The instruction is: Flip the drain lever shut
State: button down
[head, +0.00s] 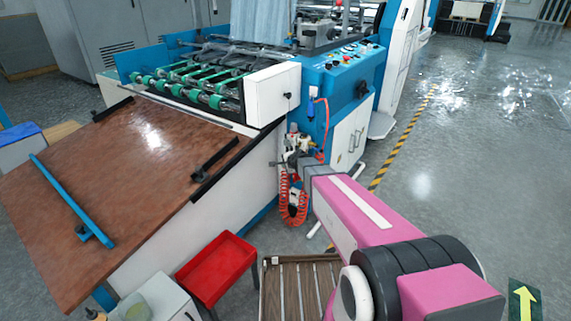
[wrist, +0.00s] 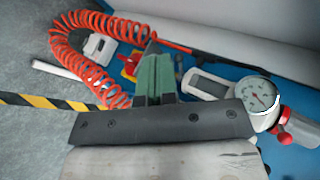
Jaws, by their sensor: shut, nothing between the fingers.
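My gripper (wrist: 153,78) shows in the wrist view as two dark green fingers shut together with nothing between them. They point at the air-line fittings on the blue machine. A small red part with yellow beside it (wrist: 130,66) shows just left of the fingers and is partly hidden by them. A red knob (wrist: 284,136) sits at the right by a round pressure gauge (wrist: 261,97). I cannot tell for sure which red part is the drain lever, or its position. In the head view my arm reaches the fittings (head: 294,140), and the fingertips are hard to make out.
A coiled orange-red hose (wrist: 72,48) hangs close to the left of the fingers; it also shows in the head view (head: 292,205). The blue machine (head: 335,75) stands behind. A red tray (head: 216,268) and a slatted wooden pallet (head: 297,285) are below.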

jog(key=s+a+r, duration=0.1)
jog(key=s+r, duration=0.4)
jog(key=s, duration=0.1)
jog(key=shift+s+a+r, duration=0.2)
jog(key=shift+s+a, duration=0.05)
jog(key=shift+a, duration=0.1)
